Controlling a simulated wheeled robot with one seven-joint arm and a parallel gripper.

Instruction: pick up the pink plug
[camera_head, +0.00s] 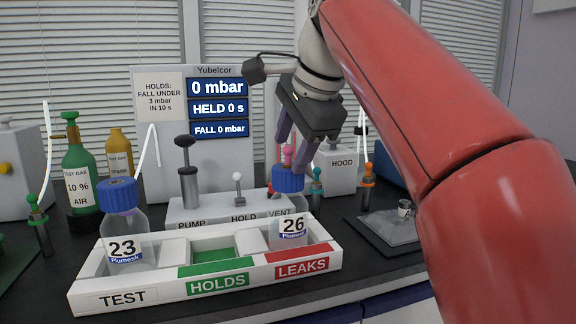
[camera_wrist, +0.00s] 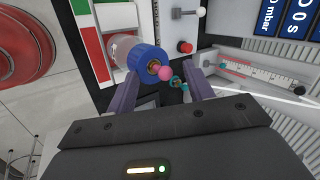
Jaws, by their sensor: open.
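The pink plug (camera_head: 287,151) sits on top of the blue cap (camera_head: 288,183) of bottle 26, which stands in the LEAKS compartment of the white tray (camera_head: 130,296). In the wrist view the small round pink plug (camera_wrist: 165,73) shows beside the blue cap (camera_wrist: 148,62), between the finger ends. My gripper (camera_head: 289,158) is open, tilted down over bottle 26, with one purple finger on each side of the plug. In the wrist view my gripper (camera_wrist: 162,78) is empty, and I cannot tell whether a finger touches the plug.
Bottle 23 (camera_head: 121,221) stands in the TEST compartment; the HOLDS compartment (camera_head: 213,254) is empty. Behind are the pump handle (camera_head: 187,172), the HOLD lever (camera_head: 238,187) and the display panel (camera_head: 217,108). Teal (camera_head: 317,186) and orange (camera_head: 368,182) fittings stand to the right.

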